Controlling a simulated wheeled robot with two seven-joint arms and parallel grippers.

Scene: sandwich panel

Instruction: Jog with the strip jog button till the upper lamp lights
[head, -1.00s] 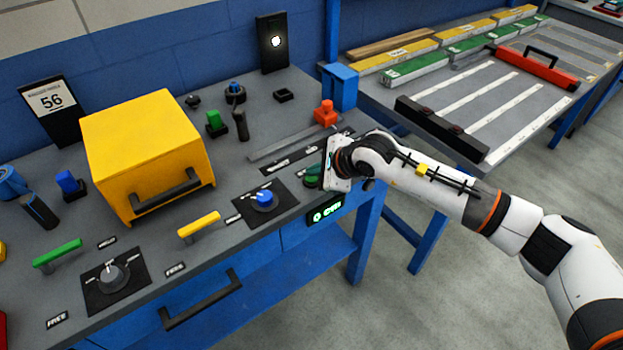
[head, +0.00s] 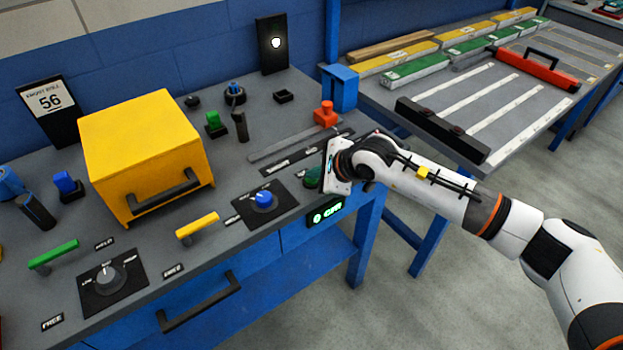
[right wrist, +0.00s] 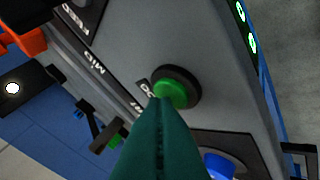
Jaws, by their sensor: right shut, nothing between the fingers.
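A green round button (right wrist: 172,92) in a black ring sits on the grey bench panel, with a partly hidden label beside it. It also shows in the head view (head: 313,177), just left of my right gripper. My right gripper (right wrist: 159,104) is shut and empty, with its dark green fingertips overlapping the button's edge in the right wrist view. I cannot tell how far the button is pressed. A black upright panel (head: 264,57) at the back carries one white glowing lamp (head: 276,43), also visible in the right wrist view (right wrist: 12,88). My left gripper is not in view.
A blue knob (head: 263,199) is left of the button. A red block (head: 325,114) stands behind it. A lit green display (head: 327,211) is on the bench front. A yellow box (head: 142,150) and yellow handle (head: 197,228) are farther left.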

